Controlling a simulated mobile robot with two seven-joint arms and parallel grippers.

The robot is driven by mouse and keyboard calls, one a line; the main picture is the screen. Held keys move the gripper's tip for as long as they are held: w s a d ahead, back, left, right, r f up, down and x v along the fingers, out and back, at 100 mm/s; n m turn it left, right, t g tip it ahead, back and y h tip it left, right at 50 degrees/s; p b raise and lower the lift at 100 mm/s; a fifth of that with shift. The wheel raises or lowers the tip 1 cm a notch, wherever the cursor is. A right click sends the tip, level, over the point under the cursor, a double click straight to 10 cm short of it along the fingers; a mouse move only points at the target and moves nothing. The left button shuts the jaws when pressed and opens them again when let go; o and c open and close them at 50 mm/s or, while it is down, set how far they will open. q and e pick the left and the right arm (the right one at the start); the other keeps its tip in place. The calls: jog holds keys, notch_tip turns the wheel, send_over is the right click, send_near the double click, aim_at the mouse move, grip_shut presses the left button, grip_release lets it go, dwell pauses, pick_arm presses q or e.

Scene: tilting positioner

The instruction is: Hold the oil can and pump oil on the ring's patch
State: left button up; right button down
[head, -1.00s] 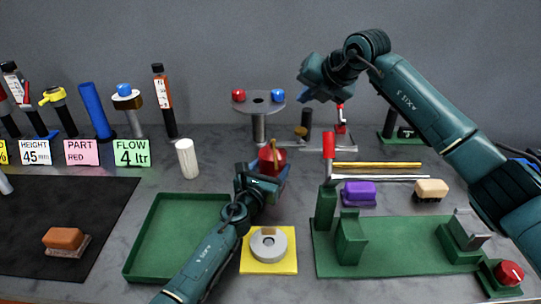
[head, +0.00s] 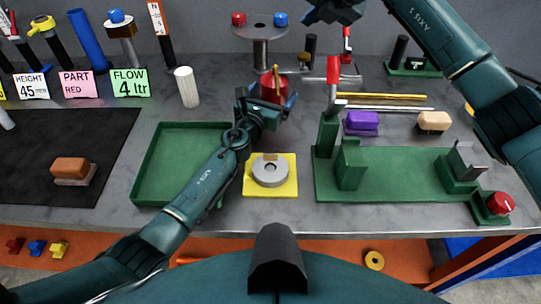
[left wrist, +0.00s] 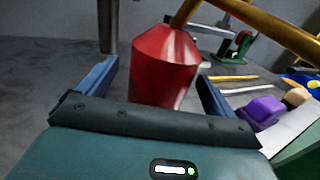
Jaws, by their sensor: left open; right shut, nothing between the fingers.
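The red oil can (head: 268,84) with its brass spout stands on the table behind the yellow pad. It fills the middle of the left wrist view (left wrist: 165,65). My left gripper (head: 272,101) is open, its two blue fingers (left wrist: 156,78) on either side of the can's body, with a visible gap on the left; contact on the right is unclear. The grey ring (head: 270,176) lies on the yellow pad (head: 254,188), with a small brown patch (head: 271,157) at its far side. My right gripper (head: 332,10) is shut and empty, high at the back, partly cut off by the frame's top.
A green tray (head: 148,172) is left of the pad, and a green fixture (head: 400,180) with a red knob (head: 500,203) is right. A round grey stand (head: 260,31) is behind the can. Purple (head: 361,121) and tan (head: 433,121) blocks sit at the right.

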pick_arm(q)
jog(key=shift+s+a+r, duration=0.2)
jog(key=shift+s+a, duration=0.05)
jog(key=shift+s, duration=0.2)
jog(key=v, duration=0.9)
jog(key=shift+s+d+f, duration=0.1)
jog(key=shift+s+f, duration=0.05)
jog(key=shift+f, duration=0.25)
jog(key=shift+s+a, duration=0.3)
jog(key=shift+s, duration=0.4)
